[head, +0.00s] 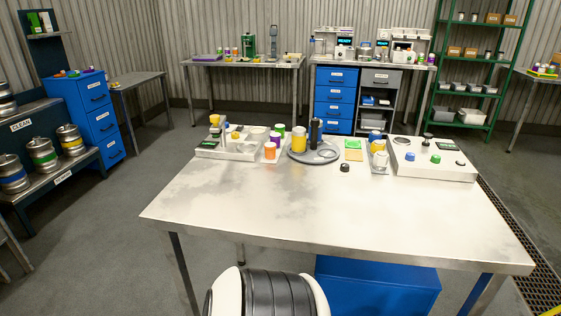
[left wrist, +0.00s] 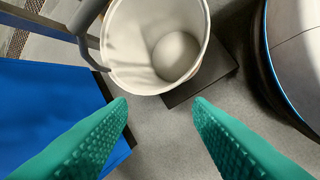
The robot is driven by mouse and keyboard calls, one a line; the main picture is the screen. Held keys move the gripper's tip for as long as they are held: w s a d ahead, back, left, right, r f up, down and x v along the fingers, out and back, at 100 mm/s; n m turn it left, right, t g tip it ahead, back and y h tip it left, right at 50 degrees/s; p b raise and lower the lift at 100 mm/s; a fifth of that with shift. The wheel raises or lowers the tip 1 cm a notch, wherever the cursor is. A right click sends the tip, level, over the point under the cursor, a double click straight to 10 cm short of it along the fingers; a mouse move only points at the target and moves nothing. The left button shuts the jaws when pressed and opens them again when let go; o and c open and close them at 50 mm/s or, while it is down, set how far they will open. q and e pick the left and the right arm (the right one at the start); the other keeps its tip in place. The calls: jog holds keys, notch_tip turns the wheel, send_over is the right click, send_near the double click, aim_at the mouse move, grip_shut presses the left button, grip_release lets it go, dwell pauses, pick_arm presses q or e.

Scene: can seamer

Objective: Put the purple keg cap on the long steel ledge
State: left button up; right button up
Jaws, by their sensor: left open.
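I cannot single out the purple keg cap for sure. Small coloured pieces (head: 72,73) lie on top of the blue drawer cabinet at the left, too small to tell apart. A long steel shelf (head: 62,178) at the left carries banded kegs (head: 41,155); I cannot tell whether it is the ledge meant. My left gripper (left wrist: 159,103) has green ribbed fingers, spread apart with nothing between them. It points down near a white bucket (left wrist: 122,45) on the floor. My right gripper is not in view.
A steel table (head: 290,205) stands in front, its near half bare; cans, trays and a seamer unit (head: 435,160) stand along its far side. A blue box (head: 375,285) is under it. A small side table (head: 138,80) stands by the blue cabinet (head: 92,105). Open floor lies left.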

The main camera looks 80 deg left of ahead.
pick_arm(q)
jog(key=s+d+f+n+g, duration=0.2)
jog(key=s+d+f+n, duration=0.1)
jog(key=s, duration=0.4)
jog(key=s+d+f+n+g+h, duration=0.1)
jog(key=s+d+f+n, duration=0.2)
jog(key=s+d+n, duration=0.2)
jog(key=shift+s+d+f+n+g, duration=0.2)
jog(key=shift+s+d+n+g, duration=0.15)
jog(key=shift+s+d, duration=0.8)
jog(key=shift+a, duration=0.15)
